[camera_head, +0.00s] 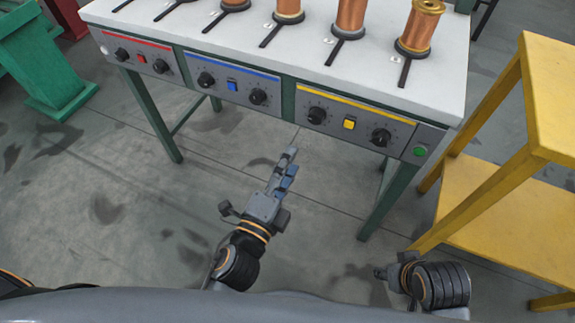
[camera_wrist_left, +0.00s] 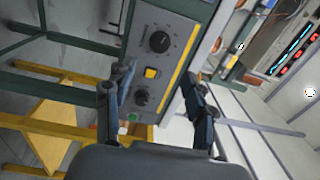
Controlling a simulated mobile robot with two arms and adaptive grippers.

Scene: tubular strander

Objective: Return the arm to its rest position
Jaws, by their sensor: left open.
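My left gripper (camera_head: 286,165) is in front of the table, below the middle of its control panel, pointing away from me. It holds nothing. In the left wrist view its two fingers (camera_wrist_left: 158,82) stand wide apart with the yellow-striped panel beyond them. My right arm shows at the lower right of the head view, near the yellow stand. Its gripper end (camera_head: 381,272) is small and low there, and I cannot make out its fingers.
A white-topped table (camera_head: 255,40) on green legs carries several copper spools (camera_head: 351,14). Its front panel (camera_head: 352,122) has knobs and coloured buttons. A yellow stand (camera_head: 550,90) is at right. A green metal frame (camera_head: 35,55) is at left. The floor (camera_head: 110,210) at left is clear.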

